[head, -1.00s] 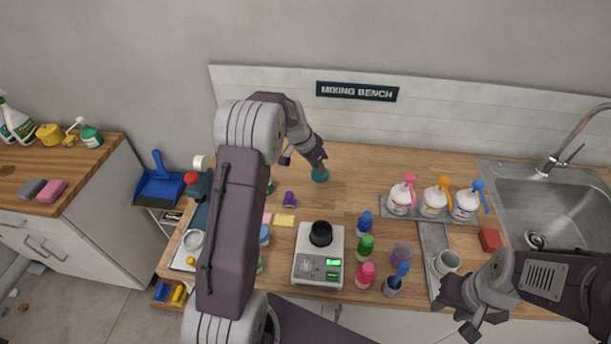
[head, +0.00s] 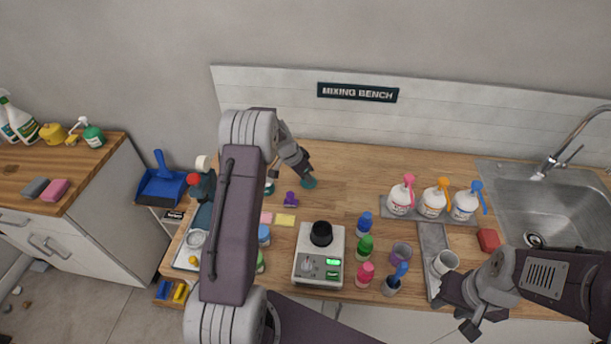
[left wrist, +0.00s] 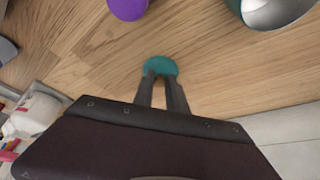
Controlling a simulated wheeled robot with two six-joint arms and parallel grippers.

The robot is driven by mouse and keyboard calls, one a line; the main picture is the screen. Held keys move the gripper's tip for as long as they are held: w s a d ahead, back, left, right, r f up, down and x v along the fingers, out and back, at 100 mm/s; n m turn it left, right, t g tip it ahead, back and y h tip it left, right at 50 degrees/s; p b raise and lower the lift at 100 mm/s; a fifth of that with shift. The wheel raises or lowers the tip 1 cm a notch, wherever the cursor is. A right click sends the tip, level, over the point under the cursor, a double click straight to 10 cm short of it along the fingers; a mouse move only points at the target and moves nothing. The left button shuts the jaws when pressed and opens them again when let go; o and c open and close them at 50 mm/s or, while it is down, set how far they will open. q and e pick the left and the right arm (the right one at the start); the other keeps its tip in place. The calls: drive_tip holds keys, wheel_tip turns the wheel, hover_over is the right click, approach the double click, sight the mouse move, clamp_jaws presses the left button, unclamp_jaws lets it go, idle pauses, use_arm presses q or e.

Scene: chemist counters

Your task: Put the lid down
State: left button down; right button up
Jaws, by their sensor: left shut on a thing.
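The teal lid (head: 309,182) is between the fingertips of my left gripper (head: 306,174), over the bare wood at the back of the bench. It also shows in the left wrist view (left wrist: 160,66), with the gripper shut on it. I cannot tell whether the lid touches the wood. An open metal-looking vessel with a teal outer wall (left wrist: 268,12) stands at the top right of the left wrist view, apart from the lid. My right gripper (head: 470,326) hangs at the front edge near the sink, away from the lid; its jaw opening is unclear.
A small purple object (head: 291,199) stands close to the lid. A scale with a black cup (head: 320,266) and several coloured bottles are nearer the front. Three pump bottles (head: 434,199) stand at the right before the sink (head: 560,205). The back middle bench is clear wood.

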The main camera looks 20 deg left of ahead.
use_arm(q)
drive_tip(key=c, duration=1.3)
unclamp_jaws()
drive_tip(key=shift+f, duration=0.15)
drive_tip(key=shift+c, duration=0.2)
drive_tip(key=shift+a+r, duration=0.1)
drive_tip(key=shift+r, duration=0.5)
drive_tip(key=v, duration=1.1)
drive_tip(key=s+d+f+n+g, duration=0.1)
drive_tip(key=s+d, duration=0.3)
drive_tip(key=s, duration=0.4)
drive_tip(key=s+d+f+n+g+y, duration=0.1)
drive_tip(key=s+d+n, duration=0.1)
drive_tip(key=s+d, duration=0.3)
drive_tip(key=s+d+f+n, duration=0.1)
drive_tip(key=s+d, duration=0.3)
drive_tip(key=s, duration=0.6)
drive_tip(key=shift+s+d+f+n+g+y+b, duration=0.3)
drive_tip(key=shift+f+n+g+y, duration=0.1)
drive_tip(key=shift+n, duration=0.4)
drive_tip(key=shift+s+a, duration=0.1)
drive_tip(key=shift+s, duration=0.15)
drive_tip(key=shift+w+a+f, duration=0.1)
drive_tip(key=shift+w+f, duration=0.05)
drive_tip(key=shift+w, duration=0.05)
